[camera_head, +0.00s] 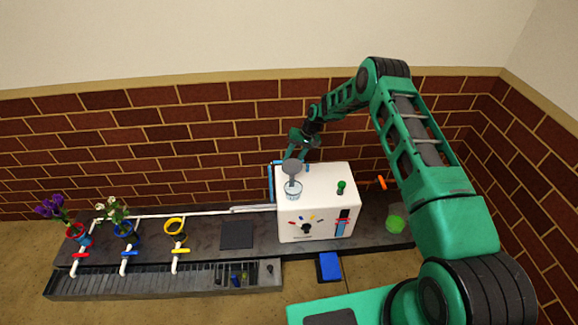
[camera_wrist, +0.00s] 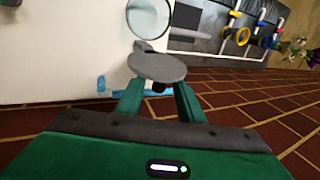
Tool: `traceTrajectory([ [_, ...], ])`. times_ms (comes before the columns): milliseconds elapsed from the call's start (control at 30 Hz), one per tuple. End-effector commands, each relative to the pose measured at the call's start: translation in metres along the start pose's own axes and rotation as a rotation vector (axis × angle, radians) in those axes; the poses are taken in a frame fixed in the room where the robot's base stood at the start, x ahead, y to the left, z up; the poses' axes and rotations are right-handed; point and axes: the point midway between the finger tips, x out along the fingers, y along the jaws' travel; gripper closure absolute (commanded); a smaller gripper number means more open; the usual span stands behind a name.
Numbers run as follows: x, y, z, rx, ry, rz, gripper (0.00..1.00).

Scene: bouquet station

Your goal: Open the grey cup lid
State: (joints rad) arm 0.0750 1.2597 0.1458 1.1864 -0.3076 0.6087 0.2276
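The grey lid (camera_head: 291,166) is a round disc just above and behind the clear cup (camera_head: 293,191) on top of the white machine. In the wrist view the lid (camera_wrist: 157,67) lies beside the cup's round rim (camera_wrist: 148,18), apart from most of it, and the cup's mouth shows uncovered. My gripper (camera_head: 298,149) is at the lid's far side. In the wrist view its two green fingers (camera_wrist: 158,98) stand apart behind the lid, with a small dark part (camera_wrist: 158,87) between them. The lid hides the fingertips, so I cannot see any contact.
The white machine (camera_head: 329,213) carries a green knob (camera_head: 341,186). A dark square plate (camera_head: 237,235) lies left of it. Flower vases and coloured-handled pipes stand further left. A brick wall (camera_head: 200,150) is close behind my gripper. A green round object (camera_head: 396,224) is at right.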

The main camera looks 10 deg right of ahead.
Motion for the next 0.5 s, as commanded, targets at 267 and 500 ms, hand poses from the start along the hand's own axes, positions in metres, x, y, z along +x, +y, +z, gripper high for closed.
traceTrajectory([
  [267, -0.046, 0.001, -0.001, 0.000, 0.001, 0.000, 0.65],
  [500, -0.060, 0.001, -0.001, 0.000, 0.000, 0.000, 0.65],
])
